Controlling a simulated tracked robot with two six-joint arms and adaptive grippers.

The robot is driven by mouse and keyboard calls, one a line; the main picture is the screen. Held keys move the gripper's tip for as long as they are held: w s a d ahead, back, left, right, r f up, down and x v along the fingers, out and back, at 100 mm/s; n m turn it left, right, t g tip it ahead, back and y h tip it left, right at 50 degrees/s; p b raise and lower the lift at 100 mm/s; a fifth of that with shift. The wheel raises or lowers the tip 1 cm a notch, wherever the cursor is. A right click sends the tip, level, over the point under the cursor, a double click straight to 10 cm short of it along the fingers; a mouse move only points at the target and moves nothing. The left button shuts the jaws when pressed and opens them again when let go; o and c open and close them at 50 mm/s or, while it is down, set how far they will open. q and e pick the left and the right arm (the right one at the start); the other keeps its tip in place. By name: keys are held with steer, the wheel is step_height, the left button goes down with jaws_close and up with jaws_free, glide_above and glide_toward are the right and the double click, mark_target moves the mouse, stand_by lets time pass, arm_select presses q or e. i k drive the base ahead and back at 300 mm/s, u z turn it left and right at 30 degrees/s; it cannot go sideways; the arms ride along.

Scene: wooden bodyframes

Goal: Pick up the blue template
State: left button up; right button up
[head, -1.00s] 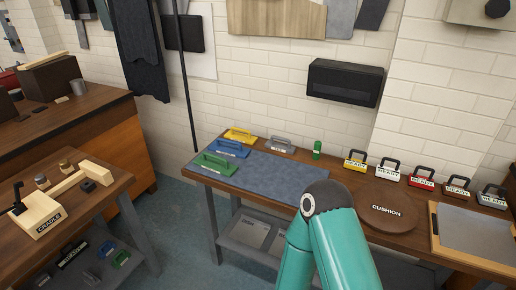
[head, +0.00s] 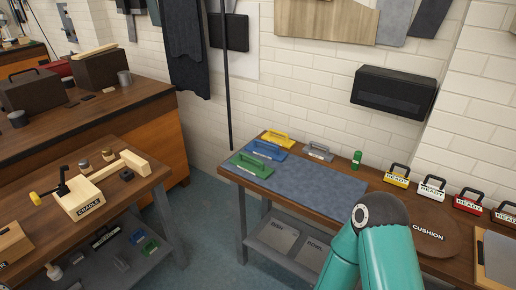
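The blue template (head: 266,151) is a flat blue plate with a raised handle and a small white label. It lies at the left end of the back bench, on or beside the grey-blue mat (head: 315,185). A yellow template (head: 279,140) lies just behind it and a green template (head: 251,166) just in front. A grey template (head: 318,151) lies to its right. Nothing holds the blue template. One teal arm of mine rises at the lower right, showing only its links and a joint. Neither gripper is in view.
A small green object (head: 357,160) stands on the back bench. Several READY-labelled handled blocks (head: 396,177) line its right part, near a round CUSHION board (head: 430,238). The left bench holds a wooden cradle (head: 84,199). A floor gap separates the benches.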

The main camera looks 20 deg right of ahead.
mark_target(276, 155)
steer(key=i, duration=0.9)
steer(key=z, duration=0.05)
